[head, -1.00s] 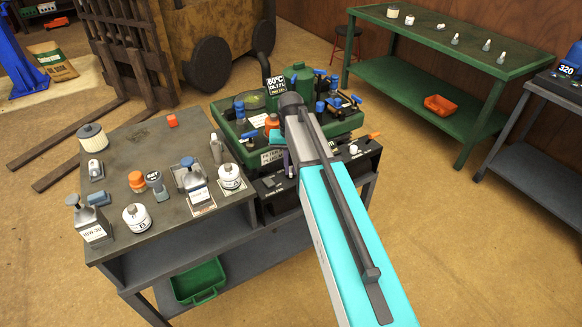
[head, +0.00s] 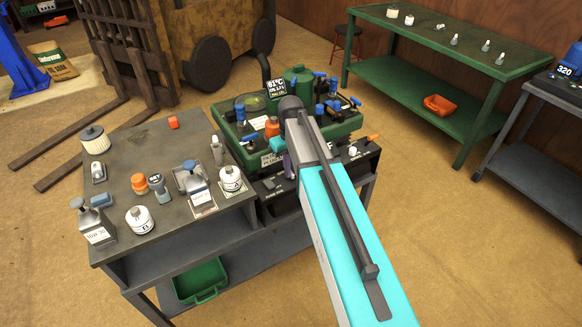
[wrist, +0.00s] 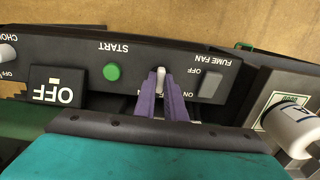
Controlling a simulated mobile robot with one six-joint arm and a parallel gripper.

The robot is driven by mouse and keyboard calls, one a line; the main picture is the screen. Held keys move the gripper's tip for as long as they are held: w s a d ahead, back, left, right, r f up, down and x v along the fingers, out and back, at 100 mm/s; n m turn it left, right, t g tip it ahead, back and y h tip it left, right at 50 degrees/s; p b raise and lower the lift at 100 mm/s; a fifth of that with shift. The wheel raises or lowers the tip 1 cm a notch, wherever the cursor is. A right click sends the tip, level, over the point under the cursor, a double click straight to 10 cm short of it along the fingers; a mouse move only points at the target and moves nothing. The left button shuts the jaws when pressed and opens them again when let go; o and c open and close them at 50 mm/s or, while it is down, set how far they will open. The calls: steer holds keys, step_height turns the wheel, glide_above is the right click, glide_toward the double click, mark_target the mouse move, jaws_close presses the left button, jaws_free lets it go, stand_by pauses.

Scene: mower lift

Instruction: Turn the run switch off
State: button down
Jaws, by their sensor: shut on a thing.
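In the wrist view a dark control panel (wrist: 60,52) shows upside down. My gripper (wrist: 160,88), with purple fingers, is shut on a small pale switch lever (wrist: 160,73) between the green START button (wrist: 112,72) and the grey FUME FAN rocker (wrist: 210,84). The fingers cover most of the lever's label, so I cannot read its name or tell its position for sure. In the head view my gripper (head: 290,166) is at the panel's left part, mostly hidden by my arm.
A sign reading OFF (wrist: 58,92) and the CHOKE knob (wrist: 7,53) are on the panel's left in the wrist view. A white bottle (wrist: 292,127) stands at right. The green machine tray (head: 345,129) with blue-capped parts is behind the panel.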

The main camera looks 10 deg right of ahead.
steer(key=n+p, duration=0.1)
steer(key=n, duration=0.5)
stand_by(0.5)
steer(key=c, duration=1.8)
jaws_free()
steer(key=shift+r, duration=0.1)
step_height(320, 180, up, 14)
steer(key=shift+f+b, duration=0.2)
steer(key=shift+b, duration=0.5)
